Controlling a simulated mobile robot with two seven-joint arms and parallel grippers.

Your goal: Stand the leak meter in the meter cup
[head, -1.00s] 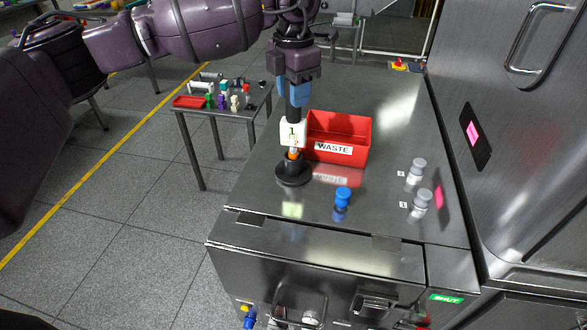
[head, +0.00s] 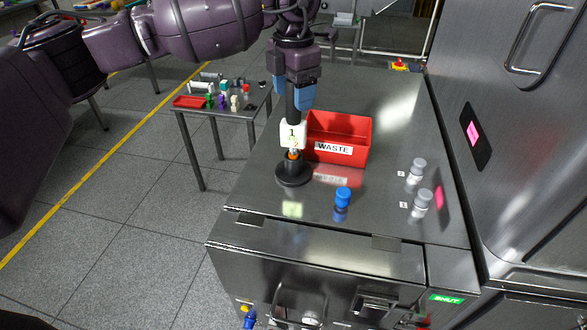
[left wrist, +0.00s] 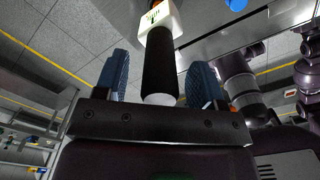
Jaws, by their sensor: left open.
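The leak meter (head: 293,133) has a black handle, a white body with a small display and an orange part near its lower end. It stands about upright with its lower end in the black meter cup (head: 293,177), which has a wide round base on the steel top. My left gripper (head: 298,104) is open around the black handle. In the left wrist view, the gripper's blue fingers (left wrist: 160,75) stand apart on both sides of the handle, with gaps. The white body of the meter (left wrist: 160,24) shows beyond them. The meter's lowest tip is hidden inside the cup.
A red WASTE bin (head: 340,150) stands just right of the meter. A blue-capped vial (head: 343,194) and two grey-capped vials (head: 416,170) (head: 421,199) stand on the steel top (head: 385,110). A steel cabinet (head: 520,150) rises at right. A side table (head: 225,113) holds small items.

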